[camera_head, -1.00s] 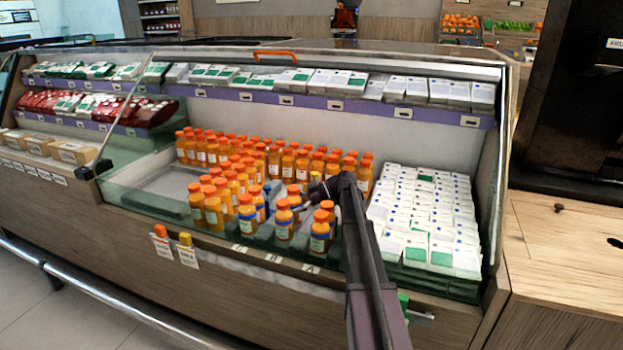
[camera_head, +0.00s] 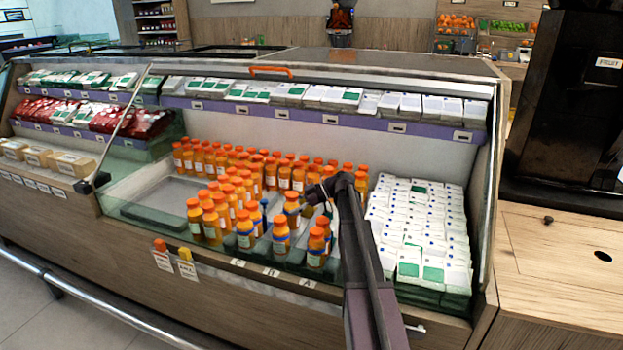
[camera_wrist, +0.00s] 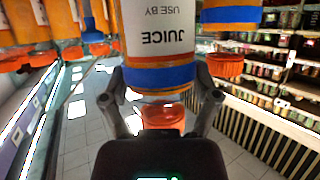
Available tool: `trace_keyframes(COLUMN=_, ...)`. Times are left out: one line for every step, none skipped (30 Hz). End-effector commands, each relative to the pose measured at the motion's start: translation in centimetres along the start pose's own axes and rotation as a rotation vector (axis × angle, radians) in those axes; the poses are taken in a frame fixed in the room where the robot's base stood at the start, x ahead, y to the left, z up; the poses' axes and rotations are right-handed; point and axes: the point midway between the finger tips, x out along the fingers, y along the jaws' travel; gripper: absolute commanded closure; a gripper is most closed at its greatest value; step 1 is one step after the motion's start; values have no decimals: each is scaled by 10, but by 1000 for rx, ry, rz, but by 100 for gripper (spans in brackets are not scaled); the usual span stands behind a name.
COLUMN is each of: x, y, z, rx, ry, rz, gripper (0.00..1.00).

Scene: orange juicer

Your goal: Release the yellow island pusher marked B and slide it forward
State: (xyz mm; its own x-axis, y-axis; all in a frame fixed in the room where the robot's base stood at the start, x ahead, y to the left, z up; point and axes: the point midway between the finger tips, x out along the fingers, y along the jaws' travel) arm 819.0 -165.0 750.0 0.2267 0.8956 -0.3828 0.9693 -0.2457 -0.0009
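A yellow-topped piece (camera_head: 184,253) with a white tag hangs on the cabinet's front edge, beside an orange-topped one (camera_head: 160,245). Its tag is too small to read, so I cannot tell whether it is the B pusher. My gripper (camera_head: 315,192) is over the front bottles, far right of it. In the wrist view, my gripper (camera_wrist: 161,82) has a finger against each side of an orange juice bottle (camera_wrist: 160,38) near its blue band. The bottle appears upside down there; in the head view the bottle (camera_head: 291,209) is upright.
More orange bottles (camera_head: 210,226) stand left, in front and behind. White cartons (camera_head: 420,235) fill the right side. A glass front (camera_head: 125,212), a front edge with letter labels and a metal rail (camera_head: 90,302) bound the cabinet. An empty shelf area (camera_head: 155,192) lies left.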

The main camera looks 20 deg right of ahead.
Motion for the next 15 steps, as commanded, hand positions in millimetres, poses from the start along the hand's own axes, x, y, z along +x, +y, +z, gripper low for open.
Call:
trace_keyframes(x=-5, y=1, z=-13, rx=0, ry=1, rz=0, gripper=25)
trace_keyframes(x=-6, y=1, z=-17, rx=0, ry=2, rz=0, gripper=25)
trace_keyframes(x=-7, y=2, z=-19, rx=0, ry=2, rz=0, gripper=25)
trace_keyframes(x=-8, y=2, z=-21, rx=0, ry=2, rz=0, gripper=25)
trace_keyframes(x=-9, y=2, z=-24, rx=0, ry=2, rz=0, gripper=25)
trace_keyframes(x=-10, y=3, z=-27, rx=0, ry=2, rz=0, gripper=25)
trace_keyframes(x=-11, y=3, z=-30, rx=0, ry=2, rz=0, gripper=25)
trace_keyframes(x=-12, y=3, z=-30, rx=0, ry=2, rz=0, gripper=25)
trace_keyframes(x=-12, y=3, z=-32, rx=0, ry=2, rz=0, gripper=25)
trace_keyframes(x=-13, y=3, z=-33, rx=0, ry=2, rz=0, gripper=25)
trace_keyframes(x=-14, y=3, z=-35, rx=0, ry=2, rz=0, gripper=25)
trace_keyframes(x=-14, y=3, z=-37, rx=0, ry=2, rz=0, gripper=25)
trace_keyframes(x=-15, y=4, z=-38, rx=0, ry=2, rz=0, gripper=25)
trace_keyframes(x=-16, y=4, z=-40, rx=0, ry=2, rz=0, gripper=25)
trace_keyframes(x=-16, y=4, z=-41, rx=0, ry=2, rz=0, gripper=25)
